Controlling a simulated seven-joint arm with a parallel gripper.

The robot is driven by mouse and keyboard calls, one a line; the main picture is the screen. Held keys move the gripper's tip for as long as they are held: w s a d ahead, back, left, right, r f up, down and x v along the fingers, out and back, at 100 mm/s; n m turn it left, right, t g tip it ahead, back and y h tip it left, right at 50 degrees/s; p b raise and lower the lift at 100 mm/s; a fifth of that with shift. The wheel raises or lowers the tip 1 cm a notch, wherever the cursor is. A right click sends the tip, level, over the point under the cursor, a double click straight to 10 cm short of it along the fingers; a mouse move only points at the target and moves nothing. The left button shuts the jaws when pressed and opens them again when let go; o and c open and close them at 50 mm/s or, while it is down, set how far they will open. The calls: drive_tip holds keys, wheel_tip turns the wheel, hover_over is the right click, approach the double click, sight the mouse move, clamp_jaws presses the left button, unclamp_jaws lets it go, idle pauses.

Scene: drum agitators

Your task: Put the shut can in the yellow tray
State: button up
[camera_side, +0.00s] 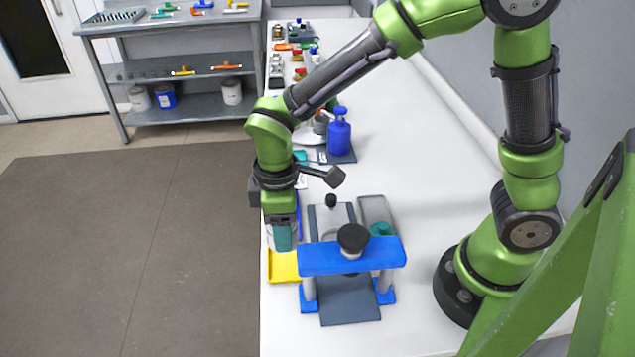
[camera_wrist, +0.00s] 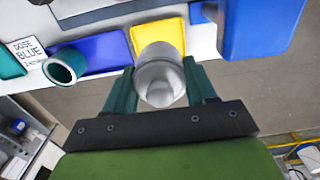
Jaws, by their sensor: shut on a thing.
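A silver-grey metal can (camera_wrist: 158,80) sits between the teal fingers of my gripper (camera_wrist: 161,86) in the wrist view. The gripper is shut on it. In the side view my gripper (camera_side: 283,238) points down and its fingers hide most of the can. The yellow tray (camera_side: 284,267) lies on the bench just below and in front of the gripper. In the wrist view the yellow tray (camera_wrist: 172,32) shows behind the can, which covers part of it. I cannot tell the exact gap between the can and the tray.
A blue bridge-shaped stand (camera_side: 335,258) with a black knob stands close right of the tray. A blue tray (camera_wrist: 98,54), a teal cup (camera_wrist: 64,66) and a "DOSE BLUE" card (camera_wrist: 27,50) lie left in the wrist view. A blue bottle (camera_side: 339,134) stands farther back.

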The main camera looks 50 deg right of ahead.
drive_tip(key=shift+f, duration=2.9)
drive_tip(key=shift+f, duration=0.4)
drive_tip(key=o, duration=1.1)
drive_tip(key=shift+o, duration=0.4)
drive_tip(key=shift+o, duration=1)
drive_tip(key=shift+r, duration=0.1)
drive_tip(key=shift+r, duration=3.65)
